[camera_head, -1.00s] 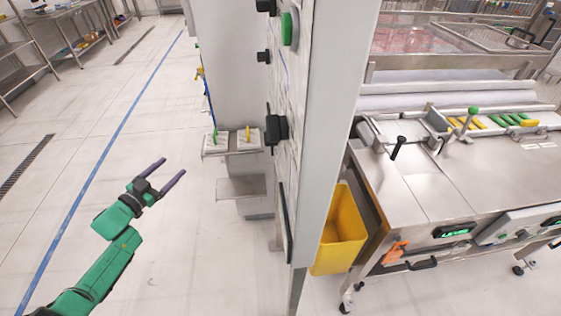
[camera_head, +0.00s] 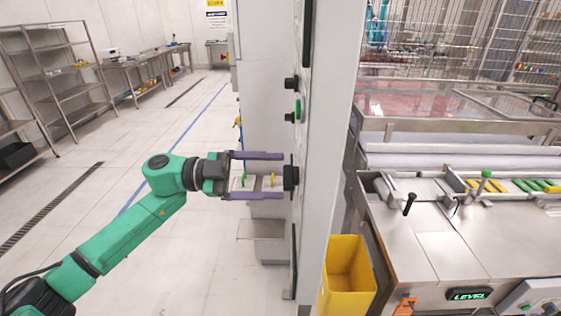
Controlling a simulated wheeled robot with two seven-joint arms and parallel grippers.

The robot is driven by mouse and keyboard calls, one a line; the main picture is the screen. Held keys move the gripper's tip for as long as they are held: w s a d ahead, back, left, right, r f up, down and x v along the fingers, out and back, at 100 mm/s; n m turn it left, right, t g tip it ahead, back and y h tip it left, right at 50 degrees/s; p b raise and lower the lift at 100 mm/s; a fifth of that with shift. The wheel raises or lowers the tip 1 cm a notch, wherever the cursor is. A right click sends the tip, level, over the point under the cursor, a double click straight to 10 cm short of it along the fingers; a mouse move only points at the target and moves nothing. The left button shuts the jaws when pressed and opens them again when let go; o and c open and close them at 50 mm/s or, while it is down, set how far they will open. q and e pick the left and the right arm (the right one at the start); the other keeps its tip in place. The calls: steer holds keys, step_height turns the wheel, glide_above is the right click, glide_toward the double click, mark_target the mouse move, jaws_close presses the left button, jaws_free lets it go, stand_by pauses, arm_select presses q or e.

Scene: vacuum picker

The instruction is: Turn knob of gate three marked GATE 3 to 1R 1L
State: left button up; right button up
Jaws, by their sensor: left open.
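A grey cabinet panel (camera_head: 325,200) stands edge-on in the middle of the view, with knobs on its left face. A large black knob (camera_head: 290,178) sticks out of it at mid height. No GATE 3 marking or position label can be read at this angle. My left gripper (camera_head: 282,177) is open and level, pointing right at this knob. One purple finger is above the knob's height and one below, with the tips close to it. Whether they touch it I cannot tell. My right gripper is not in view.
Higher on the panel are two smaller black knobs (camera_head: 290,84) and a green button (camera_head: 299,110). A yellow bin (camera_head: 348,280) and steel machine table (camera_head: 450,230) stand right. Floor at left is clear.

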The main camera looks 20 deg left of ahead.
arm_select(q)
steer(key=shift+w+d+f, duration=0.2)
steer(key=shift+w+d, duration=0.35)
steer(key=shift+d, duration=0.35)
steer(key=shift+s, duration=0.1)
jaws_close()
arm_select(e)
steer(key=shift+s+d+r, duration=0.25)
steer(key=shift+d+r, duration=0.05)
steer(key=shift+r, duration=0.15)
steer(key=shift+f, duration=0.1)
